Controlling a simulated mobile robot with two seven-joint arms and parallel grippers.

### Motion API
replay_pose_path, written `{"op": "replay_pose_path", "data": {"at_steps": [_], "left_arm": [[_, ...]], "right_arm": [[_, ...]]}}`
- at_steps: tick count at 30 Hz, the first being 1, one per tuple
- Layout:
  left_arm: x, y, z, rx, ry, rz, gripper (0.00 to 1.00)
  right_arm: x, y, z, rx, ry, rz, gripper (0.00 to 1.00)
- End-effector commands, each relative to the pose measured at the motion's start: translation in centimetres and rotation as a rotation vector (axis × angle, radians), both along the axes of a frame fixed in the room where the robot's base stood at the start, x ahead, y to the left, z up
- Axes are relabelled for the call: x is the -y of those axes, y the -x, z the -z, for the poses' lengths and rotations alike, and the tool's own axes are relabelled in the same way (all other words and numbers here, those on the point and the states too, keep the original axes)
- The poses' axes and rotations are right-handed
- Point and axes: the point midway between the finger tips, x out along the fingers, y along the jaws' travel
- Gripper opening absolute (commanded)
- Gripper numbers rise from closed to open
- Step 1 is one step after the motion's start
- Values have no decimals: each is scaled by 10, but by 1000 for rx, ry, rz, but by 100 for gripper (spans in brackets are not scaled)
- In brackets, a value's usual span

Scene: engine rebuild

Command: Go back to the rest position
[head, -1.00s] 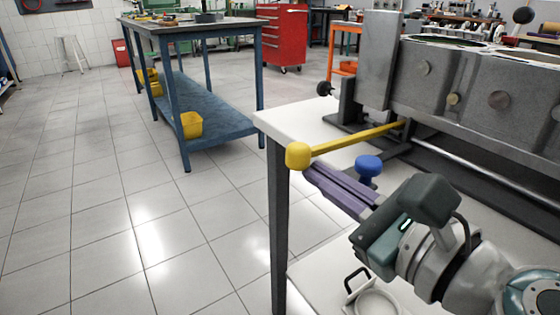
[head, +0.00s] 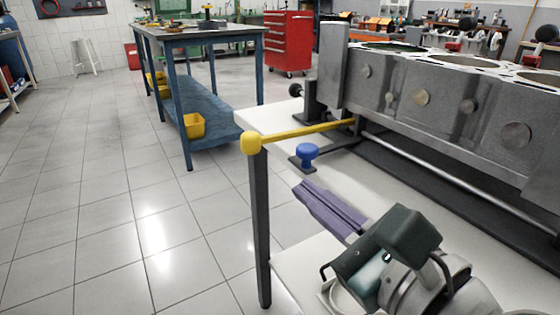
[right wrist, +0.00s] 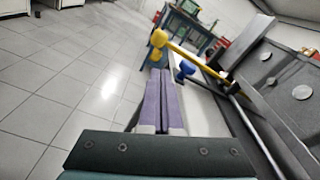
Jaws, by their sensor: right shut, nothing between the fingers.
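My right gripper (head: 322,203) has long purple fingers pressed together, with nothing between them. It hangs over the white table's front area, apart from the yellow-handled lever (head: 300,132) and the blue knob (head: 307,151). In the right wrist view the shut fingers (right wrist: 161,80) point away toward the yellow lever (right wrist: 190,56) and the blue knob (right wrist: 185,70). The grey engine block (head: 440,100) stands on the table to the right of the lever. My left gripper is in neither view.
A blue workbench (head: 215,122) with yellow bins and a red tool cabinet (head: 287,42) stand behind. The tiled floor at left is clear.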

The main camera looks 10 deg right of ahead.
Motion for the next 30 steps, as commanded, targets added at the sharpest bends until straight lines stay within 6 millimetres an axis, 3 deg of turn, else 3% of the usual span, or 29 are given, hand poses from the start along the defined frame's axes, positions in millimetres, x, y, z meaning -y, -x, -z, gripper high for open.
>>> {"op": "replay_pose_path", "data": {"at_steps": [9,11,13,18,22,26,30], "left_arm": [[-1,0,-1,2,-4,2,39],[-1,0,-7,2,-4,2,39],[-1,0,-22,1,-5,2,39],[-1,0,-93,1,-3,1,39],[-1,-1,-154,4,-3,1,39],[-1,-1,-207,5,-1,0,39],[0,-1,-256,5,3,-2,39]], "right_arm": [[-1,0,0,0,4,-2,0],[-4,2,-7,9,27,-20,0],[-14,9,-26,39,107,-76,0],[-58,50,-100,208,594,-372,0],[-67,94,-138,344,1121,-656,0],[-37,132,-159,390,1602,-950,0],[21,172,-186,330,1977,-1287,0]]}}
